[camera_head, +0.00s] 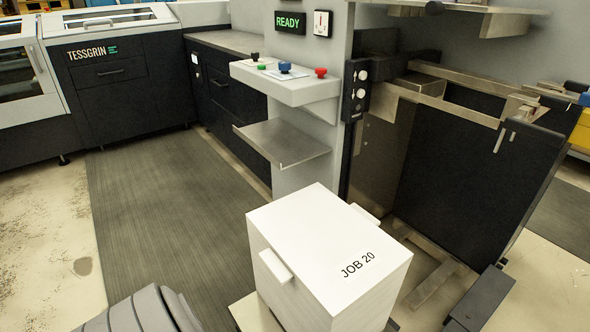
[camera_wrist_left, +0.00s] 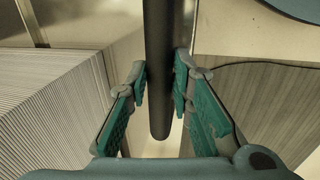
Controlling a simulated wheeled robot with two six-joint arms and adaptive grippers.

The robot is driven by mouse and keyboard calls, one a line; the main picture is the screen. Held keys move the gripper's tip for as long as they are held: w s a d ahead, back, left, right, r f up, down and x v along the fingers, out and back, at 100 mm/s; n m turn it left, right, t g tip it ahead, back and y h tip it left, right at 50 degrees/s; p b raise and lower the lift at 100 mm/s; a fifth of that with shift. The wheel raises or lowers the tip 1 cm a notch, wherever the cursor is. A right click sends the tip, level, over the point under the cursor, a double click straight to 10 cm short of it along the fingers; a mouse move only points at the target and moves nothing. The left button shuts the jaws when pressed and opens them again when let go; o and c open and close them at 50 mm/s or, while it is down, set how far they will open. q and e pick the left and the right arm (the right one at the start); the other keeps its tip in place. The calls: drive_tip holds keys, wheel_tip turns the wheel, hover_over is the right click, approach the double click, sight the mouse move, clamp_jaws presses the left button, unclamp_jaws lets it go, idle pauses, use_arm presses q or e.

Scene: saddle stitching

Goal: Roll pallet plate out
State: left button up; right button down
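A white block labelled JOB 20 (camera_head: 330,255), with a small tab on its front and another behind, stands at the bottom centre of the head view. A pale corner of what looks like the pallet plate (camera_head: 252,314) shows under it; the rest is hidden. In the left wrist view, my left gripper (camera_wrist_left: 161,82) has its teal-padded fingers on both sides of a dark round bar (camera_wrist_left: 160,50). The fingertips appear to touch it. The bar's rounded end reaches past the fingertips. My right gripper is in neither view.
A machine column with a READY display (camera_head: 290,22), button panel (camera_head: 285,80) and metal shelf (camera_head: 285,140) stands behind the block. A dark machine bay (camera_head: 460,190) is at right. A striped grey mat (camera_head: 165,220) lies clear at left. Finely lined sheet edges (camera_wrist_left: 50,105) show in the wrist view.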

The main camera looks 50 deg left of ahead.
use_arm(q)
drive_tip(key=o, duration=0.4)
drive_tip(key=shift+s, duration=0.25)
drive_tip(key=v, duration=1.2)
drive_tip(key=shift+w, duration=0.1)
